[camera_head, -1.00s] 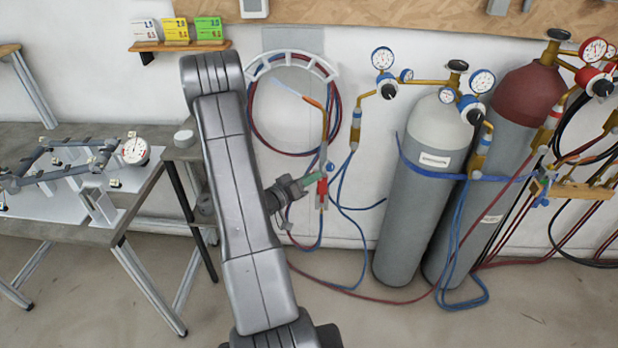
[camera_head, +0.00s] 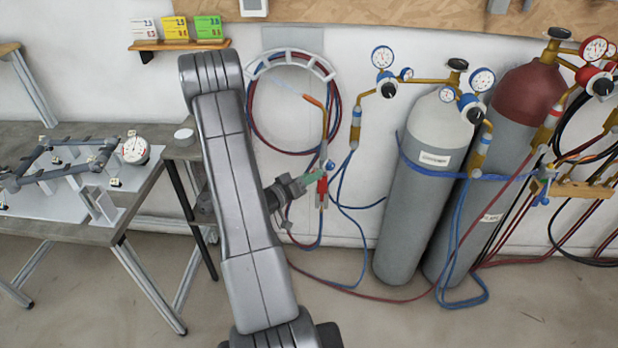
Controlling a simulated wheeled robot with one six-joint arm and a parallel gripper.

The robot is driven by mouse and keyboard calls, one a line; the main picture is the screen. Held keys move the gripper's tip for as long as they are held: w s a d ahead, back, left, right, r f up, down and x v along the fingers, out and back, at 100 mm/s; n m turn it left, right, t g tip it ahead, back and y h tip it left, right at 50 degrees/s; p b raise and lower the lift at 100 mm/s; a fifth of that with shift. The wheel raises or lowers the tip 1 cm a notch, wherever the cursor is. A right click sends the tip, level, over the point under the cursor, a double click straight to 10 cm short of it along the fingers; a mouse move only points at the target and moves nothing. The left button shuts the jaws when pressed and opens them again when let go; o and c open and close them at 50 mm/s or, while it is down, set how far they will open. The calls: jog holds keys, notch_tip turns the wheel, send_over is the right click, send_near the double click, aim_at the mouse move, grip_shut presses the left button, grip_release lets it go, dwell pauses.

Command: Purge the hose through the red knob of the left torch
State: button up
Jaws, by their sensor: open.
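The left torch (camera_head: 325,125) hangs upright on the wall below the white hose rack, its copper-coloured tip pointing up and left. A blue knob (camera_head: 329,165) sits low on it. A red part (camera_head: 322,187) shows just below, at the fingertips; whether this is the red knob itself or a fitting is too small to tell. Red and blue hoses (camera_head: 338,215) run down from there.
Two gas cylinders, grey-white (camera_head: 420,210) and red-topped (camera_head: 527,95), stand at right with regulators and gauges. Another torch (camera_head: 545,175) is by the right-hand rack. A workbench (camera_head: 160,170) with a frame jig (camera_head: 60,165) is at left. Hoses trail on the floor.

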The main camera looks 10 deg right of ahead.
jog(key=b+v, duration=0.2)
jog(key=v, duration=1.1)
jog(key=shift+a, duration=0.25)
jog(key=shift+s+r, duration=0.1)
jog(key=shift+s, duration=0.05)
dwell(1.2)
